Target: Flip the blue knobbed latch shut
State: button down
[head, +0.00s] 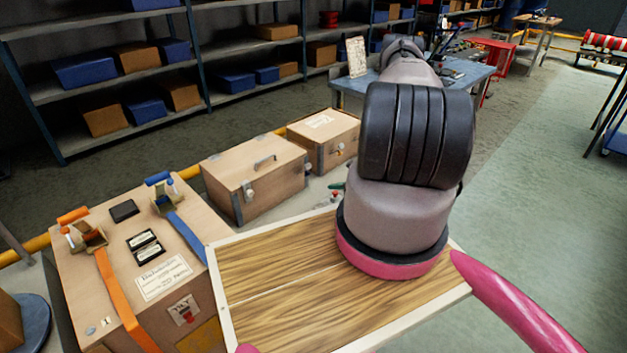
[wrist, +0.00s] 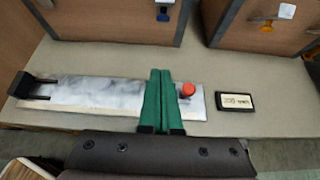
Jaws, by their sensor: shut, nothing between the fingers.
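The blue knobbed latch (wrist: 163,12) is at the top edge of the wrist view, on the front of a wooden box (wrist: 110,18). In the head view a small pale fitting (head: 249,192) shows on the front of the left wooden box (head: 258,172). My gripper (wrist: 163,100) has green fingers pressed together, empty, over a metal slide plate beside a red knob (wrist: 188,90). It is apart from the latch, below it in the picture. My arm mostly hides it in the head view.
A second box (wrist: 235,20) has an orange-knobbed latch (wrist: 266,26). The metal plate (wrist: 90,92) and a black label block (wrist: 235,101) lie on the bench top (wrist: 200,60). A strapped crate (head: 130,250) and a wood-grain panel (head: 275,265) are nearer in the head view.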

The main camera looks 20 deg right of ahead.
jog(key=w+a+f, duration=0.2)
jog(key=w+a, duration=0.1)
jog(key=w, duration=0.7)
jog(key=shift+w+a+f, duration=0.2)
jog(key=shift+w+a, duration=0.2)
